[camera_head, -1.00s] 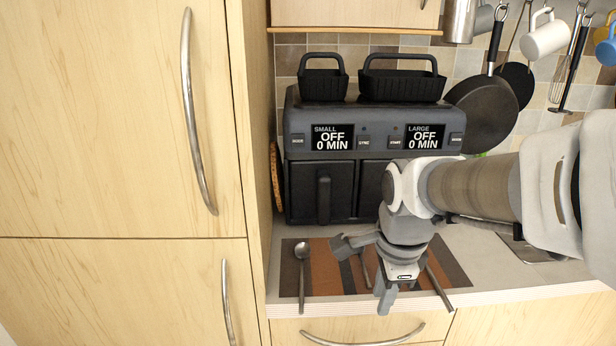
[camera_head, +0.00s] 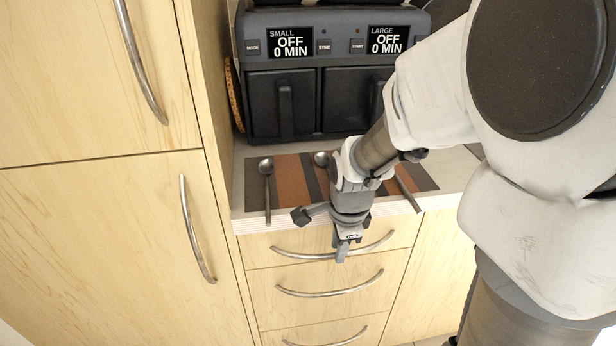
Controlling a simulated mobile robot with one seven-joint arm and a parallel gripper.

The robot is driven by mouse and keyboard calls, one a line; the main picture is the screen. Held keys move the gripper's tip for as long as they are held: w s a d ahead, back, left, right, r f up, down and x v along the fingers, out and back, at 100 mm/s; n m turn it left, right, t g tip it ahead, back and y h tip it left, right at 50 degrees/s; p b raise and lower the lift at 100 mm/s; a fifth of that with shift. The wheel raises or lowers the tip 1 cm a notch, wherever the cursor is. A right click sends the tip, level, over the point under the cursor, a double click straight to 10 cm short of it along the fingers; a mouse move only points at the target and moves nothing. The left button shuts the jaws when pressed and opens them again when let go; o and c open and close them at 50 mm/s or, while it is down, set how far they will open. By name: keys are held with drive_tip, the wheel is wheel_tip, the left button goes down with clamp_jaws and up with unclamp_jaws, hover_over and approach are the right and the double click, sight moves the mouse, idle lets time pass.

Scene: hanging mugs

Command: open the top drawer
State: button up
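The top drawer (camera_head: 285,239) is shut below the counter edge, its light wood front flush with the fronts below. Its curved metal handle (camera_head: 300,255) runs across the front. My gripper (camera_head: 342,250) points down in front of this drawer, with its tip overlapping the middle of the handle. Whether it touches or encloses the handle cannot be told. A grey part of the gripper sticks out to the left above the handle. The finger opening is not clear from this angle.
Two more drawers with handles, a middle one (camera_head: 268,308) and a bottom one, lie below. A tall cabinet (camera_head: 95,235) stands at the left. On the counter are a striped mat (camera_head: 292,178), spoons (camera_head: 267,180) and a black air fryer (camera_head: 268,60).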

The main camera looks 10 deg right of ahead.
drive_tip(key=shift+c, duration=0.3)
clamp_jaws()
idle(1.2)
